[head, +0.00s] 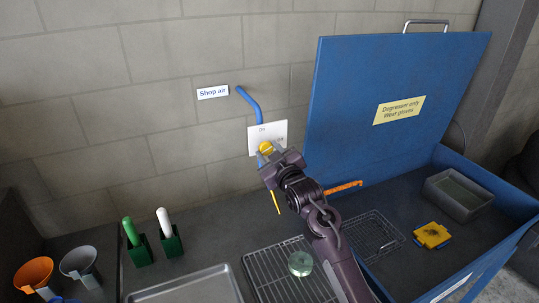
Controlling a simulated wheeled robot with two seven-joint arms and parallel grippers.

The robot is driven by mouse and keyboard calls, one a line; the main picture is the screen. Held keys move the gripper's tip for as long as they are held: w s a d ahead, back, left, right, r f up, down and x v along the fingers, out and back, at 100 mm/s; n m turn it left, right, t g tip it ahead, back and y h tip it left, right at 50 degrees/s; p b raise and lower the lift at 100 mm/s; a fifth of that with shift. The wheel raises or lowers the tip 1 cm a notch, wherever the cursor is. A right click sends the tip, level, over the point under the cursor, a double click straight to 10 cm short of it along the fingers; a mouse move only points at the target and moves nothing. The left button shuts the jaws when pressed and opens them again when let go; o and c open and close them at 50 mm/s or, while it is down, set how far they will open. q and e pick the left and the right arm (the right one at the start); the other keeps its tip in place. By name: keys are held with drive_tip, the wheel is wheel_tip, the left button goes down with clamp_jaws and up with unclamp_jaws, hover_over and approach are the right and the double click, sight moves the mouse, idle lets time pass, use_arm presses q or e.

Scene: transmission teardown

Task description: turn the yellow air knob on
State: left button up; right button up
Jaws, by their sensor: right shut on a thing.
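The yellow air knob (265,148) sits on a white plate (254,136) on the block wall, with On and Off marks, under a blue hose (247,100) and a Shop air sign (213,92). My right gripper (268,155) reaches up to the plate and is shut on the knob, hiding its lower part. A thin yellow strip (277,202) hangs below the gripper. The knob's exact turn angle is hard to tell. My left gripper is not in view.
A blue degreaser bin (465,160) with its lid (345,120) raised stands close at the right. A wire rack (262,275), metal tray (190,290), green holders (171,242) and funnels (34,273) occupy the bench below.

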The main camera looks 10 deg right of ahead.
drive_tip(key=n+b, duration=0.2)
drive_tip(key=n, duration=0.4)
drive_tip(key=shift+f+n, duration=0.1)
drive_tip(key=shift+n, duration=0.2)
drive_tip(key=n+b, duration=0.1)
drive_tip(key=n, duration=0.2)
drive_tip(key=shift+n+b, duration=0.9)
drive_tip(key=shift+n, duration=0.8)
drive_tip(key=o, duration=1)
